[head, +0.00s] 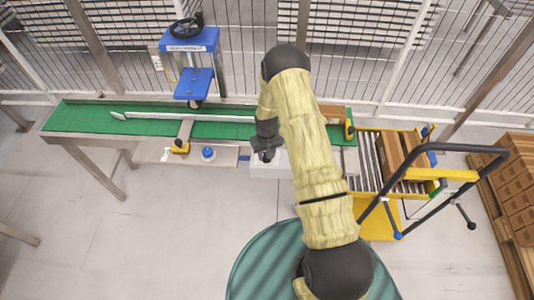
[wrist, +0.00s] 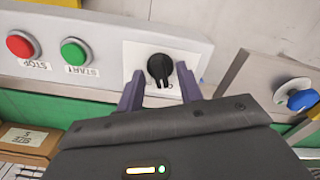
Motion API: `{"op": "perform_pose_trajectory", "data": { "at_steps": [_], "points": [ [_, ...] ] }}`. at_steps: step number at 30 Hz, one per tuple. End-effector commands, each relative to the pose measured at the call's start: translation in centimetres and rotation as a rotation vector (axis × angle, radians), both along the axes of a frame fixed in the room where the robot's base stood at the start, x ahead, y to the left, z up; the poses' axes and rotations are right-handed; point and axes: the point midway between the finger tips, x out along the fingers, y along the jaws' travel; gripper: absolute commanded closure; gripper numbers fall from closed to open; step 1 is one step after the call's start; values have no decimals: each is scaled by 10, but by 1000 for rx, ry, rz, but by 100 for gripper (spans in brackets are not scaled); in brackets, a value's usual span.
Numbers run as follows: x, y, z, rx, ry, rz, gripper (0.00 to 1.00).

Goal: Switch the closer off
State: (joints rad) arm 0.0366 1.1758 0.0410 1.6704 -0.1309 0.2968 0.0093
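A black rotary switch (wrist: 160,68) sits on a white plate (wrist: 136,55) on the grey control panel (wrist: 105,20) in the wrist view. Its label is mostly hidden, so I cannot read its setting. My gripper (wrist: 160,86) is open, with one purple finger on each side of the switch's lower part. I cannot tell whether either finger touches it. In the head view my gripper (head: 266,153) is over the white panel box at the conveyor's front edge, and my arm hides part of it. The blue press-like machine (head: 190,40) stands over the conveyor at the left.
Red STOP (wrist: 22,44) and green START (wrist: 75,52) buttons lie left of the switch. A blue knob (wrist: 302,100) is at the right. The green conveyor (head: 85,118) runs behind. A cart with rollers and a black handle (head: 470,147) stands at the right, near stacked cartons (head: 515,190).

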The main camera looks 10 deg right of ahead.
Motion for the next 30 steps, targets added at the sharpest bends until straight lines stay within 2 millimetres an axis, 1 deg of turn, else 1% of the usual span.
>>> {"op": "perform_pose_trajectory", "data": {
  "at_steps": [8, 11, 14, 23, 30],
  "points": [
    [0, 0, 1, 0, 1, -1, 64],
    [0, 0, 6, 0, 0, -1, 64],
    [0, 0, 17, 0, -2, -2, 64],
    [0, 0, 68, 1, -2, -1, 64],
    [1, 0, 113, 0, -4, -1, 64]
  ]
}}
